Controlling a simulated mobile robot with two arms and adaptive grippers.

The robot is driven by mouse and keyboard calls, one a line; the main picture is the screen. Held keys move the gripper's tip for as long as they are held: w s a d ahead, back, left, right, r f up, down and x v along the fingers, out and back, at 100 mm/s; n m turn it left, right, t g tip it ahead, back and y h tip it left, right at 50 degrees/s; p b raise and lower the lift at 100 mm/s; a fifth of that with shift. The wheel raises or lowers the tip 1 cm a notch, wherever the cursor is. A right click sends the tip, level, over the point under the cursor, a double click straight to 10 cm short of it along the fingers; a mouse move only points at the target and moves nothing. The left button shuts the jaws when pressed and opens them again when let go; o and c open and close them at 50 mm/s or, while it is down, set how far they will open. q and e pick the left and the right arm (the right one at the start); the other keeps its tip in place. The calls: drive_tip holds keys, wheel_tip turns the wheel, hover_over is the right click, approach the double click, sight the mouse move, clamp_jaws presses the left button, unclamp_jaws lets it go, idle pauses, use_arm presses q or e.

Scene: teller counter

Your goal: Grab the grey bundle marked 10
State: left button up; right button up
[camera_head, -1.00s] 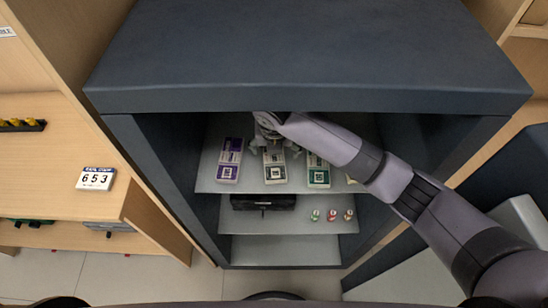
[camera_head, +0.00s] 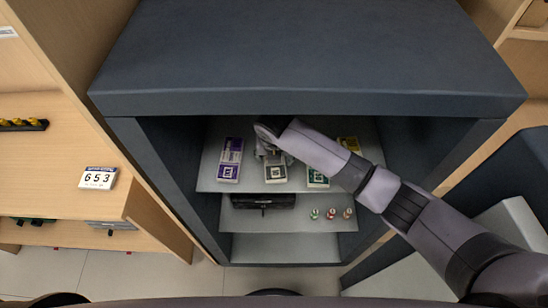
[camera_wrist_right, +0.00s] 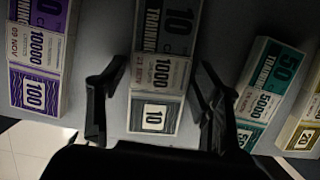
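The grey bundle marked 10 (camera_head: 275,174) lies on the upper shelf of the dark cabinet, between a purple bundle and a green one. In the right wrist view the grey bundle (camera_wrist_right: 160,75) is in the middle, with its printed 10 facing up. My right gripper (camera_wrist_right: 165,72) is open, with one finger on each side of the bundle and small gaps showing. In the head view my right gripper (camera_head: 270,153) covers the far part of the bundle. My left gripper is not in view.
A purple 100 bundle (camera_wrist_right: 38,55) lies left, a teal-green 50 bundle (camera_wrist_right: 262,88) right, and a yellow 20 bundle (camera_wrist_right: 303,130) farther right. The lower shelf holds a black box (camera_head: 263,201) and small rolls (camera_head: 331,214). The cabinet top (camera_head: 310,55) overhangs the shelves.

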drive_tip(key=c, duration=0.8)
drive_tip(key=shift+c, duration=0.2)
